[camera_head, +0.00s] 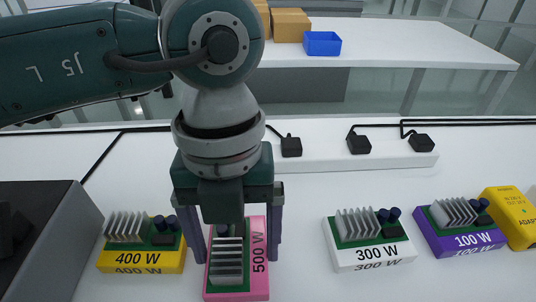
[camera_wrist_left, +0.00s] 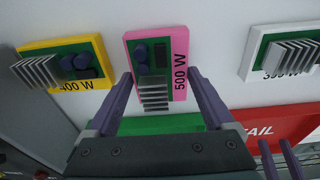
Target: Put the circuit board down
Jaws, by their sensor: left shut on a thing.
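The pink circuit board (camera_head: 259,284) marked 500 W, with a grey finned heat sink and dark cylinders, is low over or on the white table. I cannot tell whether it touches. My left gripper (camera_head: 236,255) points down with one finger on each side of the board, shut on it, and hides its far part. The board also shows in the left wrist view (camera_wrist_left: 180,60), between the left gripper's fingertips (camera_wrist_left: 160,76). Two dark purple fingers of my right gripper (camera_wrist_left: 278,146) show at the lower right there, apart with nothing seen between them.
A yellow 400 W board (camera_head: 140,262) is at left, beside a dark box (camera_head: 40,240). A white 300 W board (camera_head: 372,257), a purple 100 W board (camera_head: 462,240) and a yellow adapter (camera_head: 512,215) are at right. Green (camera_wrist_left: 160,124) and red FAIL (camera_wrist_left: 285,122) areas lie nearer me.

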